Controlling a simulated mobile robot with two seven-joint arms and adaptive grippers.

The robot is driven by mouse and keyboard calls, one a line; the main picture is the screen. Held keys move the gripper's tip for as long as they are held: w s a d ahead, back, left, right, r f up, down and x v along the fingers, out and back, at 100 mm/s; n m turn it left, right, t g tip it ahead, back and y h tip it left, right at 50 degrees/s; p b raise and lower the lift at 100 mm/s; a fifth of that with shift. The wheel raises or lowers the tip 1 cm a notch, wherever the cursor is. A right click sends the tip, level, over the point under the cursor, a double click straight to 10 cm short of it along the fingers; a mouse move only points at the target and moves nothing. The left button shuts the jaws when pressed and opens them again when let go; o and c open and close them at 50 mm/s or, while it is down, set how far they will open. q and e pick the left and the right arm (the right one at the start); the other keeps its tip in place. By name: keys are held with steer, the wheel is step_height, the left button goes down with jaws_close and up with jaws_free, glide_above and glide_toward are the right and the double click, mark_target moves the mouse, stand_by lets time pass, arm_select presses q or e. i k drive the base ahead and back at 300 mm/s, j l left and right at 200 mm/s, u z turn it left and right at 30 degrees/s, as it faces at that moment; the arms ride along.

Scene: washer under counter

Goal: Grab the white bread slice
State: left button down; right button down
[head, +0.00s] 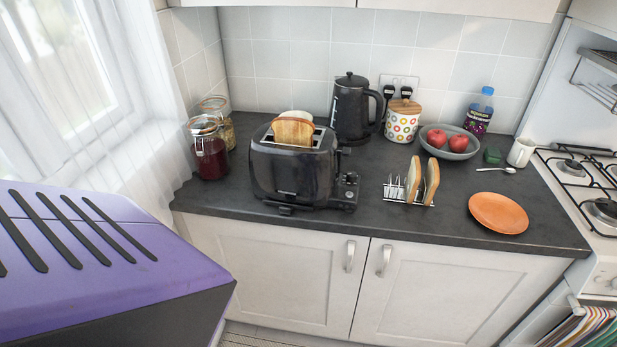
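A black toaster (290,172) stands on the dark counter, left of centre. A browned bread slice (293,131) sticks up out of its front slot. A paler, whiter slice (296,114) shows just behind it, mostly hidden. A wire toast rack (394,190) stands to the right of the toaster. It holds two upright slices with brown crusts, a left rack slice (412,180) and a right rack slice (432,182). Neither of my grippers is in view.
A black kettle (350,110), a dotted canister (402,122) and a grey bowl (451,148) with red apples stand behind. Jars (208,150) are at left. An orange plate (498,212) lies right of the rack. A gas hob (590,185) is far right.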

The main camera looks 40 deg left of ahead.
mark_target(303, 135)
steer(key=u, duration=1.4)
steer(key=z, duration=0.3)
